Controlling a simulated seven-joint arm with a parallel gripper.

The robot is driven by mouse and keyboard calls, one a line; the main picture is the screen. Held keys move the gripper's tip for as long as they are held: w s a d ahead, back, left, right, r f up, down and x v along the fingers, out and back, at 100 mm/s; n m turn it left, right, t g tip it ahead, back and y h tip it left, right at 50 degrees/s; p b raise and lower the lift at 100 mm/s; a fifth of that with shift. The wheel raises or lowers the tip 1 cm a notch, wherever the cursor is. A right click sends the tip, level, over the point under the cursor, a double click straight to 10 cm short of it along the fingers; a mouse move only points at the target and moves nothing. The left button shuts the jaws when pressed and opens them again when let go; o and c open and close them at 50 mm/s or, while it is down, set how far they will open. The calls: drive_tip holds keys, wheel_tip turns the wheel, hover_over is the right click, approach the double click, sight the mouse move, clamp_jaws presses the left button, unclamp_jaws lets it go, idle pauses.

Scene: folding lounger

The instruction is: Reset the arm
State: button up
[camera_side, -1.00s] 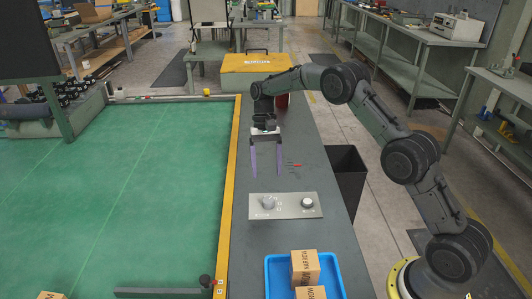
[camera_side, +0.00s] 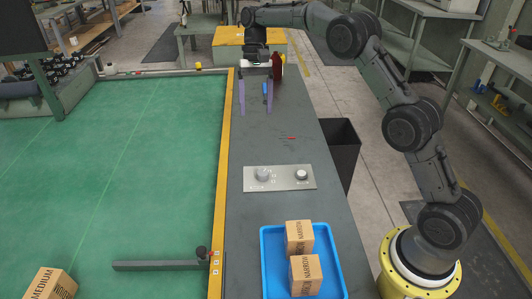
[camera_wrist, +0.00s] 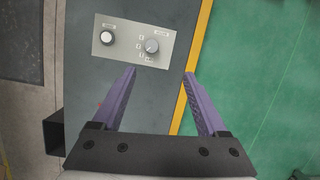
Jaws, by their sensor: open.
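My gripper (camera_side: 256,112) has two purple fingers that point down, spread apart with nothing between them. It hangs over the far part of the grey bench top (camera_side: 270,222), beyond the control panel. In the wrist view my gripper (camera_wrist: 160,72) is also open and empty, with the control panel (camera_wrist: 133,41) ahead of the fingertips. The control panel (camera_side: 280,178) is a pale plate with two knobs.
A blue tray (camera_side: 266,277) with two boxes marked NARROW (camera_side: 306,272) is on the near bench. A box marked MEDIUM (camera_side: 45,284) lies on the green surface (camera_side: 120,180) at left. A dark bin (camera_side: 340,150) stands right of the bench.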

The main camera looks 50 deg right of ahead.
drive_tip(key=s+a+r+n+t, duration=0.1)
drive_tip(key=s+a+r, duration=0.1)
drive_tip(key=s+r, duration=0.35)
drive_tip(key=s+a+r+t, duration=0.1)
drive_tip(key=s+r, duration=0.2)
drive_tip(key=r, duration=0.5)
drive_tip(key=s+a+r+n+t+h, duration=0.15)
drive_tip(key=s+r, duration=0.25)
drive_tip(key=s, duration=0.7)
drive_tip(key=s+a+f+n+t, duration=0.1)
drive_tip(key=s+f+n+t, duration=0.15)
drive_tip(key=s, duration=0.95)
drive_tip(key=s+f+n+t+h, duration=0.1)
drive_tip(key=s+f, duration=0.3)
drive_tip(key=f, duration=0.4)
drive_tip(key=shift+d+f+n+t, duration=0.25)
drive_tip(key=shift+d+n+t, duration=0.2)
drive_tip(key=shift+n, duration=0.35)
